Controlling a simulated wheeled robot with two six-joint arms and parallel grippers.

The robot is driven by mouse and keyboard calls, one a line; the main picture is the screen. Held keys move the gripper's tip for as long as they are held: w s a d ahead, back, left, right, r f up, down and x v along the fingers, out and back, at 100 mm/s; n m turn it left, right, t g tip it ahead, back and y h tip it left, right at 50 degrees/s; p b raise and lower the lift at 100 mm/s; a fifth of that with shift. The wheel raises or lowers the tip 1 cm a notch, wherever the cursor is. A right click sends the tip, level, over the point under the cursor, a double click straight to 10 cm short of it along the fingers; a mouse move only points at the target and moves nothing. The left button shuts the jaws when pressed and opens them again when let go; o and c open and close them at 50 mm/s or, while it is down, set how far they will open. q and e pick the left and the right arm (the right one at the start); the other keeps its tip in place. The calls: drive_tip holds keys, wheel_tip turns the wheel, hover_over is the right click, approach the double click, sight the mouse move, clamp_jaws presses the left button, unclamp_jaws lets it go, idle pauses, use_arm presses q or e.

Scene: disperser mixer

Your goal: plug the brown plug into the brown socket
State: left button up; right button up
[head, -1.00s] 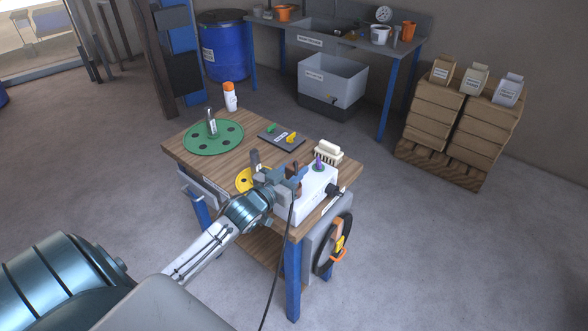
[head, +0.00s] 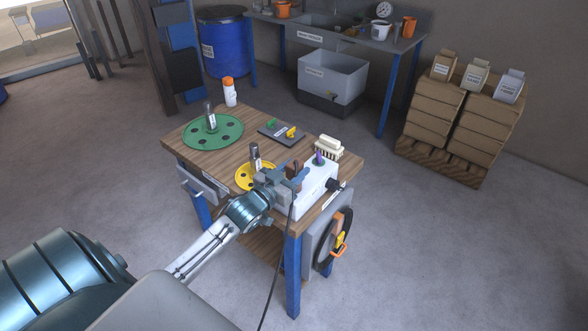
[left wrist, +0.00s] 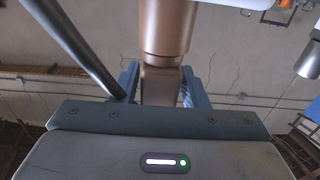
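My left gripper (head: 292,180) is over the bench, at the left side of a white box (head: 317,186). It is shut on the brown plug (head: 297,168), of which a small part shows in the head view. In the left wrist view the brown plug (left wrist: 167,28) is a large cylinder with a narrower part between the blue fingers (left wrist: 160,88). A dark cable (head: 276,265) hangs from the gripper area toward the floor. I cannot make out the brown socket; the gripper covers part of the white box. My right gripper is not in view.
A purple piece (head: 319,158) stands on the white box. A cream brush-like block (head: 329,147), a yellow disc (head: 246,184), a dark tray (head: 281,133), a green disc (head: 199,136) and a white bottle (head: 229,93) share the bench. Bare wood lies between them.

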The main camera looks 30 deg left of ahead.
use_arm(q)
drive_tip(key=shift+o, duration=1.4)
drive_tip(key=shift+s+a, duration=0.1)
drive_tip(key=shift+s, duration=0.45)
drive_tip(key=s+b, duration=0.4)
drive_tip(key=s, duration=0.5)
drive_tip(key=shift+s+a+b, duration=0.3)
drive_tip(key=shift+b, duration=0.1)
